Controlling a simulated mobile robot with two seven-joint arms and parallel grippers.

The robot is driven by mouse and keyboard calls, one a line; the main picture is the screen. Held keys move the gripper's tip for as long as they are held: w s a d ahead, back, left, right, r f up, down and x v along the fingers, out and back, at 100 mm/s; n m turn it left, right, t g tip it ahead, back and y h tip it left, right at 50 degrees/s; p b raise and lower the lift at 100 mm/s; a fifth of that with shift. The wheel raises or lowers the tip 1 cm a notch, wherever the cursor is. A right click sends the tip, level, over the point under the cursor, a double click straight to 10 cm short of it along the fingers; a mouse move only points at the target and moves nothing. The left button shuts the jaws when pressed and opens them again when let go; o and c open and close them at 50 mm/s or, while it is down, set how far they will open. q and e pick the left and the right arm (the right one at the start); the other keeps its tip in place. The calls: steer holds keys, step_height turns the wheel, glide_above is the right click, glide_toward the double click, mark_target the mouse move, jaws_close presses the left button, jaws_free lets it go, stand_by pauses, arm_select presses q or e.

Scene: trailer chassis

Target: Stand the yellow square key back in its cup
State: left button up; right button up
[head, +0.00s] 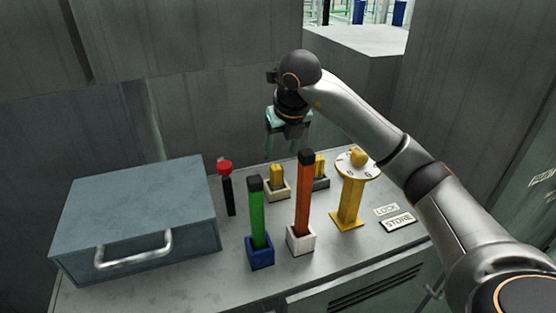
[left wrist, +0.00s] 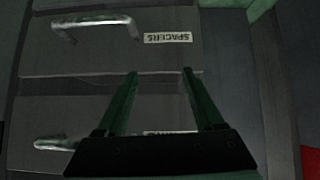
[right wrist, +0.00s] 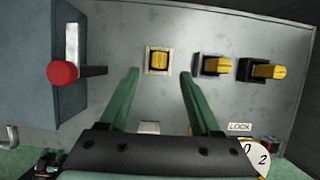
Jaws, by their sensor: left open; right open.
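A yellow key stands in a pale cup (head: 278,192) at the back of the bench. From above, in the right wrist view, this yellow key (right wrist: 158,60) looks square and sits inside the pale cup's rim. Two more yellow pieces show in dark cups to its right, the nearer one (right wrist: 217,66) and the farther one (right wrist: 268,71). I cannot tell for sure which is the named key. My right gripper (head: 281,150) is open and empty, pointing down above the back of the bench. My left gripper (left wrist: 160,72) is open and empty, facing drawer fronts.
A green key (head: 256,215) in a blue cup and an orange key (head: 304,190) in a white cup stand tall in front. A yellow stand (head: 349,205) with a numbered dial is right, a grey box (head: 140,215) left, and a red-topped lever (head: 225,168) between. Drawers (left wrist: 100,60) have handles.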

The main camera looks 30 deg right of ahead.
steer(key=v, duration=0.3)
steer(key=shift+s+r, duration=0.15)
steer(key=shift+r, duration=0.15)
